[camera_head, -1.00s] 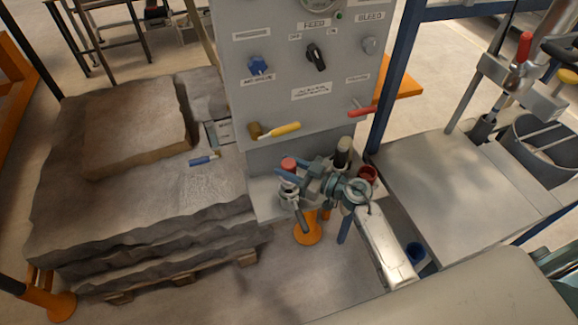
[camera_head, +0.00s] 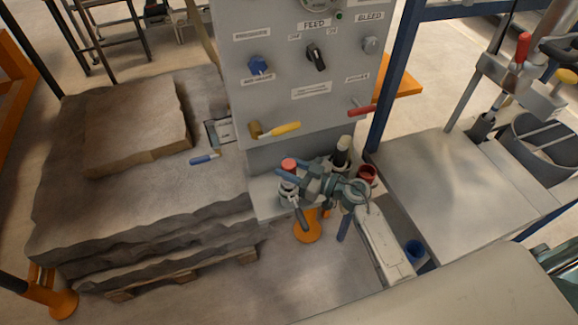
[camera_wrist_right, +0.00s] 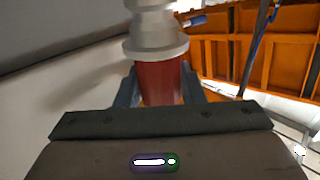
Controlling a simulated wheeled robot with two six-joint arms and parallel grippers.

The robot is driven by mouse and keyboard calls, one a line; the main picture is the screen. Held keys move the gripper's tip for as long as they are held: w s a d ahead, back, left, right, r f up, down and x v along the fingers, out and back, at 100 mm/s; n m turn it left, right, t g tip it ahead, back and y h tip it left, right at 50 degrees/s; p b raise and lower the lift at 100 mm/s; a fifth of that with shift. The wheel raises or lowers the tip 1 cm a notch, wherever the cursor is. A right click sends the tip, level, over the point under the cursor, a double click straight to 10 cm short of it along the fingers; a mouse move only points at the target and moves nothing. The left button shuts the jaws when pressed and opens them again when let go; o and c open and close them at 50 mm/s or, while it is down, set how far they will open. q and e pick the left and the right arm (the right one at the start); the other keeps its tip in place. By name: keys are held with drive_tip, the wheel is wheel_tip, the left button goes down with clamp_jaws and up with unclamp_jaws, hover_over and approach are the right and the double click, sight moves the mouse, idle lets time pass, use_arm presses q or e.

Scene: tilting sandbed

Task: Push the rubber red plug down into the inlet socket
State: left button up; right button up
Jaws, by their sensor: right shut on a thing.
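The red plug (camera_head: 288,164) stands upright at the top of a grey metal fitting (camera_head: 287,187), which looks like the inlet socket, on the ledge in front of the panel. My right gripper (camera_head: 289,177) reaches in from the right and is shut around the plug. In the right wrist view the plug's red body (camera_wrist_right: 160,82) sits between the two fingers, and its end meets the pale metal collar (camera_wrist_right: 155,48). How deep the plug sits in the socket is hidden. My left gripper is not in view.
A black post with a cream top (camera_head: 342,152) and a red cup (camera_head: 367,175) stand close by my right wrist. The grey panel (camera_head: 290,85) rises behind, with a yellow-handled lever (camera_head: 284,128) above the plug. A stone slab stack (camera_head: 110,200) lies left.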

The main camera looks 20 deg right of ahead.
drive_tip(key=shift+f+b, duration=0.75)
drive_tip(key=shift+f, duration=1.1)
drive_tip(key=o, duration=1.2)
drive_tip(key=b+v, duration=0.3)
drive_tip(key=v, duration=0.7)
drive_tip(key=shift+s+d, duration=0.25)
drive_tip(key=shift+s, duration=0.05)
drive_tip(key=shift+r, duration=0.1)
